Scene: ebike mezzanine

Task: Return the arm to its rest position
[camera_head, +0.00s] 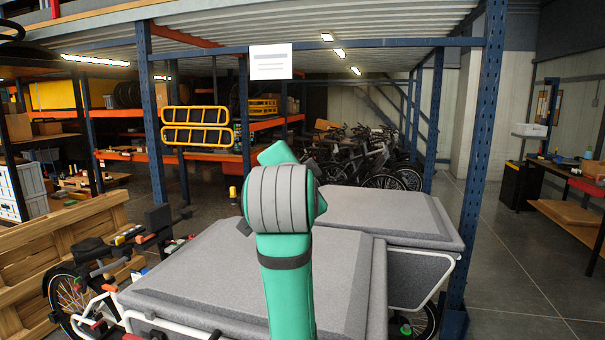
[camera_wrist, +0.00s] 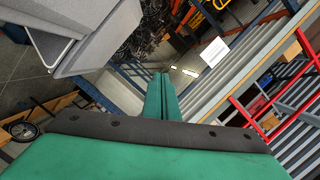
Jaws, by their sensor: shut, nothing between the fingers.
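My arm, green with a grey joint, rises in the middle of the head view, in front of the grey cargo boxes. Its far end is hidden behind the grey joint there. In the wrist view my gripper (camera_wrist: 161,78) shows as two green fingers pressed together, with nothing between them. The wrist view is tilted, and the fingers point toward the blue posts and the ceiling, clear of any object.
Grey cargo boxes (camera_head: 205,275) on bikes fill the space close ahead. A blue post (camera_head: 481,150) stands at right and another (camera_head: 151,115) at left. Open floor (camera_head: 525,270) lies at right.

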